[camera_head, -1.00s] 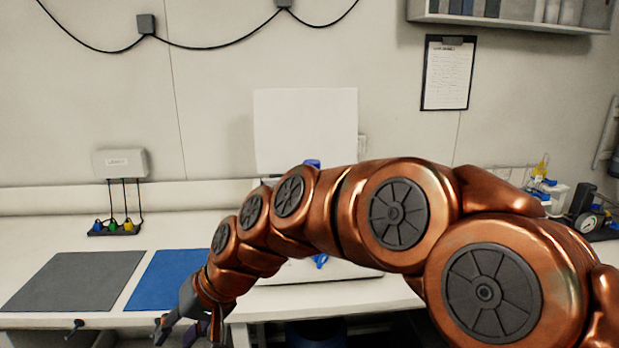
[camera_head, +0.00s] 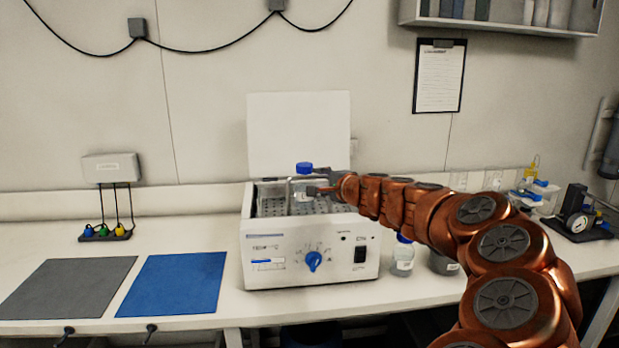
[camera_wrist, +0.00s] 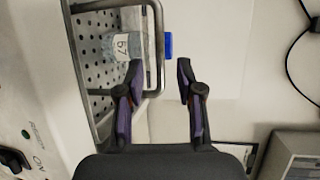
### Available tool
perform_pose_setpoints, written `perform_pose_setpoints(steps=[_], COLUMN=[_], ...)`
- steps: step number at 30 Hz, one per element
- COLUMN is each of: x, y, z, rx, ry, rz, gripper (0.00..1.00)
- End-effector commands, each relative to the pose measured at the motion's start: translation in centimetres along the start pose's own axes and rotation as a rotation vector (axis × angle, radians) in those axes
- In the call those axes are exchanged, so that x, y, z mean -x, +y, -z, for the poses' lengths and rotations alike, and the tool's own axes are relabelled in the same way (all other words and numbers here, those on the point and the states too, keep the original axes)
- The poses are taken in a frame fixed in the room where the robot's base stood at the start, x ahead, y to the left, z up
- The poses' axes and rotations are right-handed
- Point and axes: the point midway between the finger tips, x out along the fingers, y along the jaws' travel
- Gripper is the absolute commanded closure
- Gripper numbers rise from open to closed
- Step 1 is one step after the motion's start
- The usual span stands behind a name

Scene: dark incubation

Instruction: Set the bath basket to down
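The bath basket is a perforated metal tray (camera_head: 272,207) inside the white water bath (camera_head: 310,275) in the head view. It also fills the upper left of the wrist view (camera_wrist: 92,75). Its bent metal handle (camera_wrist: 158,45) rises above it. A clear bottle with a blue cap (camera_head: 304,168) stands in the basket; its label shows in the wrist view (camera_wrist: 124,46). My gripper (camera_wrist: 160,64) is open, and the handle bar appears between its fingertips in the wrist view. I cannot tell whether a finger touches it. The basket's height in the bath is hard to judge.
The bath front has a blue knob (camera_head: 313,261) and a black switch (camera_head: 360,254). A blue-capped bottle (camera_head: 402,257) stands right of the bath, under my arm. A blue mat (camera_head: 172,284) and a grey mat (camera_head: 68,288) lie clear at left. A white panel (camera_head: 298,135) stands behind.

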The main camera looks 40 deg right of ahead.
Motion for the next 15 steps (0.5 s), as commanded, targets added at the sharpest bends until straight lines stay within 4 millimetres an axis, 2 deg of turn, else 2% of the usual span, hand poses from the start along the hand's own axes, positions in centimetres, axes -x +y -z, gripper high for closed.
perform_pose_setpoints(steps=[9,15], x=[-3.9,-5.4], y=[-0.1,0.0], z=[-0.2,-0.2], rx=[0.000,-0.001], ry=[-0.003,-0.004], rz=[-0.002,-0.001], gripper=[0.63,0.63])
